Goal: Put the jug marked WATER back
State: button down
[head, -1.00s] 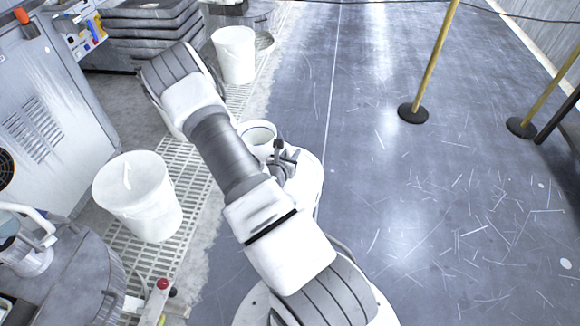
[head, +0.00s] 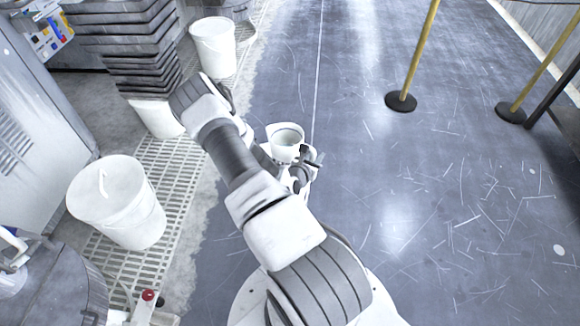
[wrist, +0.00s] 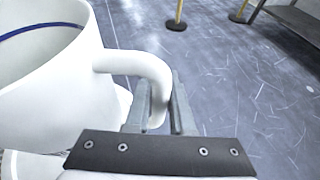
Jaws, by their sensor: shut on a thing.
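A white jug (head: 284,149) with a blue line inside its rim is held upright at my gripper, over the floor beside my base. In the wrist view the jug (wrist: 45,90) fills the left side, and its handle passes between the two fingers of my gripper (wrist: 160,105). My gripper (head: 307,160) is shut on the handle. No WATER marking shows on the side of the jug that I see. The jug's inside is partly visible from above; its contents cannot be told.
Another white bucket (head: 214,48) stands farther back, near stacked dark trays (head: 125,45). A grey machine cabinet (head: 40,130) is at far left. Yellow barrier posts (head: 420,55) stand at right. The middle floor is open.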

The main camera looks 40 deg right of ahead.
jog(key=w+f+b, duration=0.1)
jog(key=w, duration=0.1)
jog(key=w+a+f+b, duration=0.1)
jog(key=w+f, duration=0.1)
jog(key=w, duration=0.1)
jog(key=w+a+f, duration=0.1)
jog(key=w, duration=0.1)
jog(key=shift+w+f+b, duration=0.25)
jog(key=shift+f+b, duration=0.05)
jog(key=shift+b, duration=0.1)
jog(key=shift+d+f+b, duration=0.1)
jog(key=shift+f+b, duration=0.95)
jog(key=shift+f, duration=0.9)
jog(key=shift+f, duration=0.2)
jog(key=c, duration=0.8)
grip_release()
jog(key=shift+o, duration=0.2)
